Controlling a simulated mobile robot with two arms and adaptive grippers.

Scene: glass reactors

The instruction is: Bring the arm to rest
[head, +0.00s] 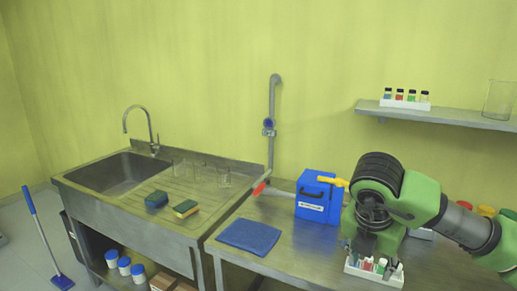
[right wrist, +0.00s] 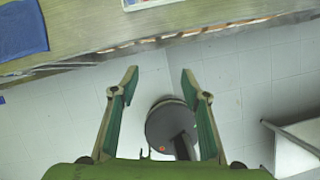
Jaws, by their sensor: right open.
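My right arm (head: 432,200) is green and black and comes in from the right in the head view. In that view its gripper (head: 366,246) points down, and the fingers are hard to make out against the bench and rack. In the right wrist view the right gripper (right wrist: 159,77) is open, with its two green fingers well apart and nothing between the tips. Below the tips there is grey tiled floor (right wrist: 85,110), with the bench edge (right wrist: 165,42) beyond them. My left gripper is in neither view.
A vial rack (head: 374,271), a blue box (head: 318,198) and a blue cloth (head: 249,236) are on the metal bench (head: 290,258). The sink unit (head: 120,205) stands left, with sponges and glassware. A wall shelf (head: 440,115) holds vials and a beaker.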

